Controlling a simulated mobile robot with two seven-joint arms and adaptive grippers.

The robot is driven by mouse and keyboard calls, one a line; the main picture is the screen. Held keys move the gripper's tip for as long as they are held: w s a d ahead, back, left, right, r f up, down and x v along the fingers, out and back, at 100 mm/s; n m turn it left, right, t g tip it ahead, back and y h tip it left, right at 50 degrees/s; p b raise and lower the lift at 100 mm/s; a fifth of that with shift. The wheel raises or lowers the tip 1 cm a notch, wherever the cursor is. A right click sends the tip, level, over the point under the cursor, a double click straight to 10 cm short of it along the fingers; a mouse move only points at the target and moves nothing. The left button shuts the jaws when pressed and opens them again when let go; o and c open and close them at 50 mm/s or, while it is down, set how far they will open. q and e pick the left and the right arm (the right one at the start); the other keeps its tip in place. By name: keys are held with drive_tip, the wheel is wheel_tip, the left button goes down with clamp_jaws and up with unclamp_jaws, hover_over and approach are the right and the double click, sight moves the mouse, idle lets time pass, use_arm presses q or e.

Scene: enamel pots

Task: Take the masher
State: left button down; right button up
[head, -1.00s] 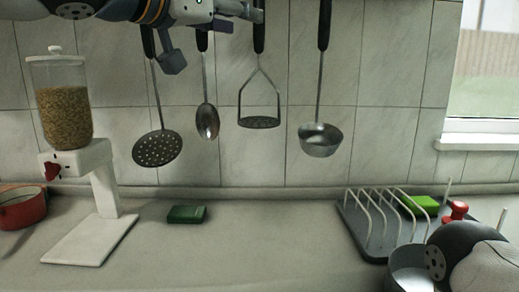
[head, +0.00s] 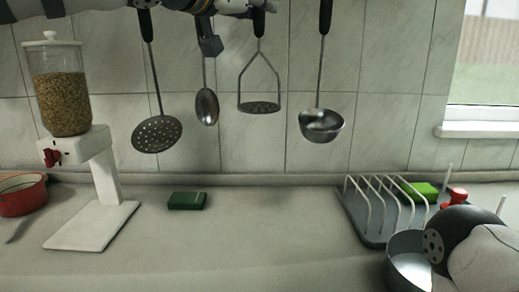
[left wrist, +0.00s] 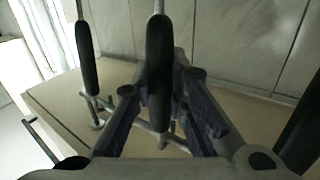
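The masher (head: 260,106) hangs by its black handle on the tiled wall, with its round perforated plate lowest, between the spoon and the ladle. My left gripper (head: 256,10) is at its handle at the top edge of the head view. In the left wrist view a black handle (left wrist: 160,60) stands between the two fingers of my left gripper (left wrist: 160,98), which are drawn in close on both sides of it. The contact itself is partly hidden by the handle. My right gripper is not clearly visible.
A slotted skimmer (head: 157,134) and a spoon (head: 207,106) hang close to the left, a ladle (head: 321,125) to the right. Below are a cereal dispenser (head: 80,150), a green block (head: 187,201), a red pot (head: 22,196) and a dish rack (head: 375,230).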

sight(259, 16)
use_arm(q)
drive_tip(key=shift+r, duration=0.15)
drive_tip(key=shift+s+r, duration=0.1)
drive_tip(key=shift+r, duration=1.35)
